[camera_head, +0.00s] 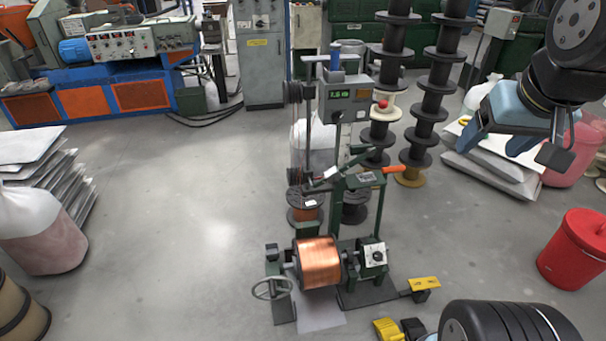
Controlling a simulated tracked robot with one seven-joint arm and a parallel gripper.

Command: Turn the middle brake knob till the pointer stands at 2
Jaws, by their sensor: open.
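A green payoff stand (349,275) holds a copper spool (320,262) near the bottom centre. On the green box right of the spool is a white dial plate (366,247) with a small dark brake knob (377,256). I see only this one knob on the stand. Its pointer and the dial marks are too small to read. My gripper (515,150) hangs at the upper right, up and to the right of the knob and well apart from it. Its fingers are apart, with nothing visible between them.
An orange-handled lever (394,170) and a post with a green display (340,94) rise behind the knob. A yellow pedal (424,284) lies to its right and a handwheel (271,289) to its left. A red bin (572,250) stands at right. The left-centre floor is clear.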

